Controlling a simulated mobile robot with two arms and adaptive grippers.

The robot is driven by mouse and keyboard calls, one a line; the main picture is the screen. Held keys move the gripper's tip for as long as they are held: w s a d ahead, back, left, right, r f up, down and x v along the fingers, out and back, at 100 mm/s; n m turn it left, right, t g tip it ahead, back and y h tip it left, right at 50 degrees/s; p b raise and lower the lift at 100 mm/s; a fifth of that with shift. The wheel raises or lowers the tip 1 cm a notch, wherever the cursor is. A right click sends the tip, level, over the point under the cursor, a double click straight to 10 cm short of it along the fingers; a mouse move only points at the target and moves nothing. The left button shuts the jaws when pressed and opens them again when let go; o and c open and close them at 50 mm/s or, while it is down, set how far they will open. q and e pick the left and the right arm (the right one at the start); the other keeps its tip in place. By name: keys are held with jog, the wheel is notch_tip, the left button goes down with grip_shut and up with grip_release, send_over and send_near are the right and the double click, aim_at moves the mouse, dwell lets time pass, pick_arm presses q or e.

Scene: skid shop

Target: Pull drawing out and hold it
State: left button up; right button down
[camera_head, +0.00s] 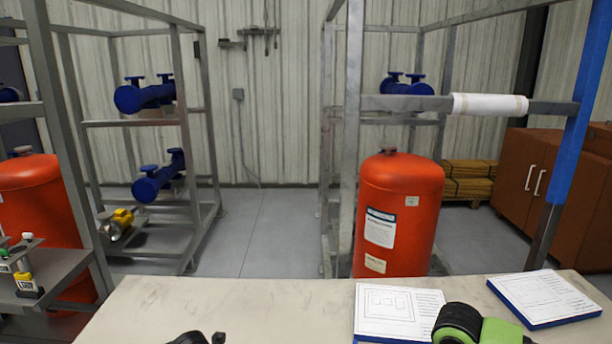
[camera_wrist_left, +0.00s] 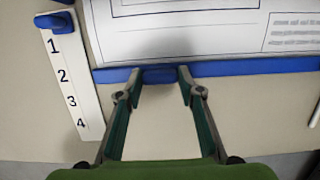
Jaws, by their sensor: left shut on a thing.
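In the left wrist view a white drawing (camera_wrist_left: 190,38) with printed frames and small text has a blue lower edge. My left gripper (camera_wrist_left: 161,76) is shut on a blue tab at the middle of that edge, with one finger on each side. The drawing's far part is cut off by the frame. In the head view two white sheets with blue edges, a left drawing (camera_head: 392,308) and a right drawing (camera_head: 543,296), lie on the table. My right gripper is not identifiable in either view.
The pale table (camera_head: 240,305) is bare at its middle. In the wrist view a white strip (camera_wrist_left: 68,75) numbered 1 to 4 lies left of the drawing. Beyond the table stand a red-orange tank (camera_head: 398,200) and metal racks. A black and green part of mine covers the left drawing's corner.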

pick_arm(q)
jog(key=shift+s+f, duration=0.1)
jog(key=shift+s, duration=0.15)
jog(key=shift+s, duration=1.7)
jog(key=shift+s, duration=1.8)
jog(key=shift+s, duration=1.75)
